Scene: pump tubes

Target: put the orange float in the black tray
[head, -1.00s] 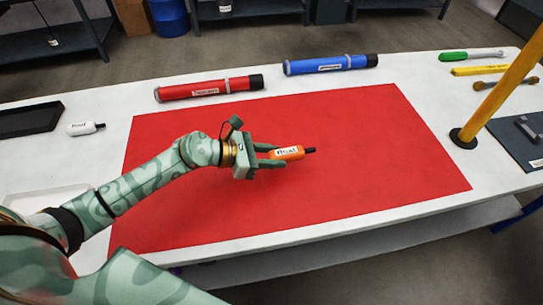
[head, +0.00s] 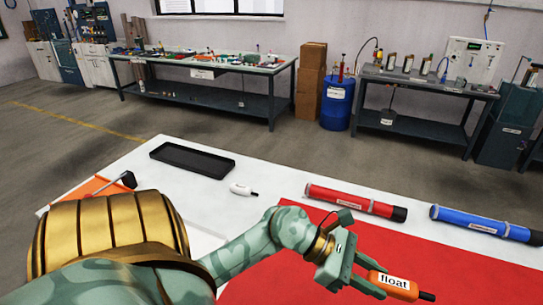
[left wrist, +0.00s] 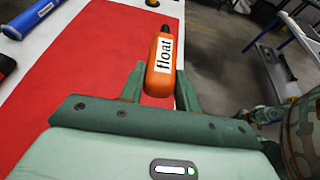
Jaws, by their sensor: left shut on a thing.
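The orange float (head: 393,286), labelled "float" and with a black tip, is between the fingers of my left gripper (head: 365,283), which is shut on it above the red mat. The float also shows in the left wrist view (left wrist: 162,65), between the two green fingers (left wrist: 160,88). The black tray (head: 192,160) lies empty on the white table at the far left, well away from the gripper. My right gripper is not in view.
A white float (head: 243,190) lies right of the tray. A red tube (head: 355,202) and a blue tube (head: 485,224) lie along the back of the red mat (head: 440,262). White table is bare between tray and white float.

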